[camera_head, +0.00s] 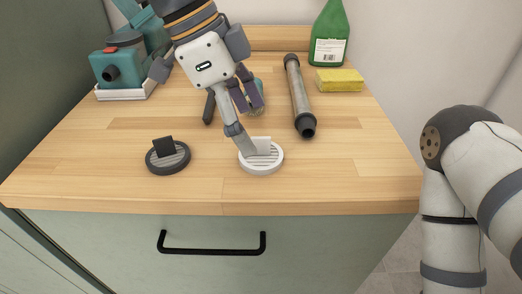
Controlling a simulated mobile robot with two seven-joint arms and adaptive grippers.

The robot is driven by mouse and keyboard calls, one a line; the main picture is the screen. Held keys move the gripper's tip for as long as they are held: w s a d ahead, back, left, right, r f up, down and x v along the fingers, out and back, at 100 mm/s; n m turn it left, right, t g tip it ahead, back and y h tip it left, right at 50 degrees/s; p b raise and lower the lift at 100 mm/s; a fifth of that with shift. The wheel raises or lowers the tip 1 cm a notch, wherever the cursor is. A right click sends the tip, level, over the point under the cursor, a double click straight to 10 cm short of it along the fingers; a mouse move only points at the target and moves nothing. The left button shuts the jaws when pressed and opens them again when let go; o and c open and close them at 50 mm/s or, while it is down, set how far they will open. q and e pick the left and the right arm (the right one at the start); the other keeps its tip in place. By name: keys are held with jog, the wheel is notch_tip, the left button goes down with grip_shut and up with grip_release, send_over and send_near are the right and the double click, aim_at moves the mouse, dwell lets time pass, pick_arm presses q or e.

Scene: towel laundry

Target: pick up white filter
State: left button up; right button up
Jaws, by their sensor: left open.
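The white filter (262,167) is a round ribbed disc with an upright tab, lying near the front middle of the wooden counter. My left gripper (252,122) comes down over it from the top of the view. Its fingers are spread apart. One fingertip overlaps the tab's left side in the picture; I cannot tell whether it touches. The other finger is farther back, above the counter, with nothing between them. My right gripper is out of view; only its arm shows at the right edge.
A black filter (168,163) lies to the left. A grey tube (299,97), yellow sponge (340,80) and green bottle (329,38) are at the back right. A teal device (119,69) stands at the back left. The counter's front strip is clear.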

aim_at(258, 137)
pick_arm(q)
jog(key=x, duration=0.5)
jog(key=shift+d, duration=0.1)
jog(key=c, duration=1)
jog(key=shift+c, duration=0.2)
